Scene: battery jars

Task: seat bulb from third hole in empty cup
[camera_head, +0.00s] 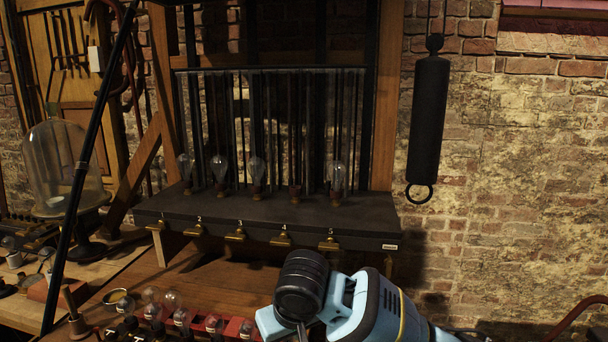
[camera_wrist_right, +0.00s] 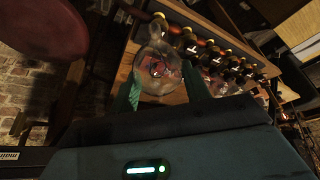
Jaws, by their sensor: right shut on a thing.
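My right gripper (camera_wrist_right: 160,84) is shut on a clear glass bulb (camera_wrist_right: 157,66), which shows between its two green fingers in the right wrist view. In the head view, my right arm comes in at the bottom right; its fingers and the held bulb are not clearly visible there. A dark ledge (camera_head: 265,222) carries a row of cups. Clear bulbs (camera_head: 220,170) stand upright in the other cups. The empty cup (camera_head: 296,193), second from the right, shows no glass above it. A red rack (camera_head: 228,328) with several bulbs is at the bottom left of centre. My left gripper is not in view.
Brass tabs (camera_head: 235,236) with numbers line the ledge's front. A glass dome (camera_head: 65,165) stands at the left, behind a slanted black rod (camera_head: 92,150). A black cylinder (camera_head: 428,120) hangs right of the ledge. Wooden bench top (camera_head: 215,280) lies bare below the ledge.

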